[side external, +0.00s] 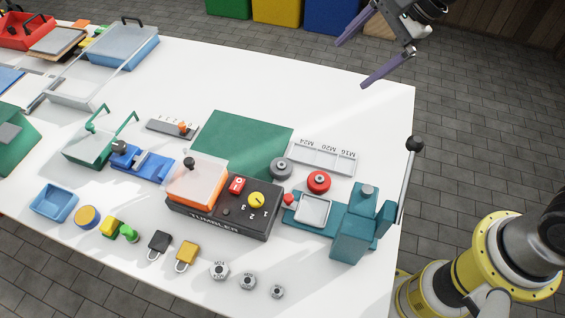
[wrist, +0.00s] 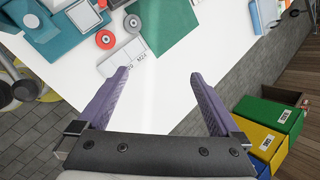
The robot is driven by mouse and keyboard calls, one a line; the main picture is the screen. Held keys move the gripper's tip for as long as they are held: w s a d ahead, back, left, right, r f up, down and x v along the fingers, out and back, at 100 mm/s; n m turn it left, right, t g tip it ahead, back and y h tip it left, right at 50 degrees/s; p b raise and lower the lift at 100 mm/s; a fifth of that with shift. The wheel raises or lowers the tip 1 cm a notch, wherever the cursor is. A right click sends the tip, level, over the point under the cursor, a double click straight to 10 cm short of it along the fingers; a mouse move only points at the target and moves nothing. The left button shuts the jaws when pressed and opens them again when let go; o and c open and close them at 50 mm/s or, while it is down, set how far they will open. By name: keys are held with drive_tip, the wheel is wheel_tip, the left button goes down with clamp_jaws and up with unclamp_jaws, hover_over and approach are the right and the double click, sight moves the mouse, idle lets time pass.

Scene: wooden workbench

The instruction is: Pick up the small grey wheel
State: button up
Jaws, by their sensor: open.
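My gripper (side external: 352,64) is open and empty, high at the upper right of the side view and well away from the wheel. In the wrist view its two purple fingers (wrist: 160,74) are spread wide, with bare white bench between them.
A grey tray marked M24, M20, M16 (side external: 322,157) sits just behind the wheels. A teal vise-like fixture (side external: 355,225) and a black tumbler box (side external: 222,210) stand close by. The bench's far right is clear.

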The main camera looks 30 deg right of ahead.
drive_tip(key=w+a+f+m+g, duration=0.1)
drive_tip(key=w+a+f+g, duration=0.15)
drive_tip(key=a+f, duration=0.4)
drive_tip(key=g, duration=0.1)
approach(283, 164)
drive_tip(key=x, duration=0.3)
drive_tip(key=shift+s+f, duration=0.15)
drive_tip(key=shift+f, duration=0.1)
drive_tip(key=shift+x, duration=2.85)
drive_tip(key=shift+a, duration=0.1)
drive_tip(key=shift+c, duration=0.2)
drive_tip(key=shift+r, duration=0.1)
drive_tip(key=c, duration=1.4)
